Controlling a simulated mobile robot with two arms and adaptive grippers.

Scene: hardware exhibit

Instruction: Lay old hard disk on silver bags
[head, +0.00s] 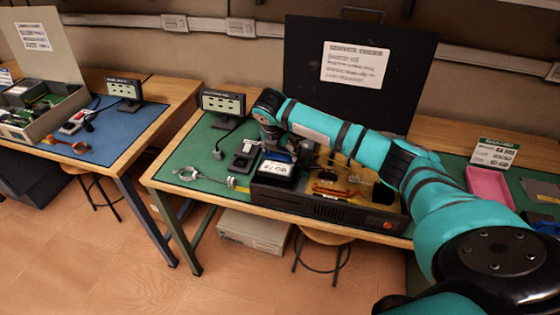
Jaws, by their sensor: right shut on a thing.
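My right arm reaches from the lower right over the green-matted bench. My right gripper (277,149) is at the left end of an open black computer case and is mostly hidden by its own wrist. It is shut on a dark hard disk with a white label (275,169), above or at the case's left edge; whether it touches the case I cannot tell. A flat grey sheet-like thing (541,190) at the far right of the bench may be the silver bags; it is partly cut off. My left gripper is not in view.
The open case (327,208) holds boards and orange cables. A pink tray (489,187) and a sign (494,153) stand at the right. A small display (222,103) and a coiled wrist strap (189,174) are at the left. A black panel (350,68) stands behind.

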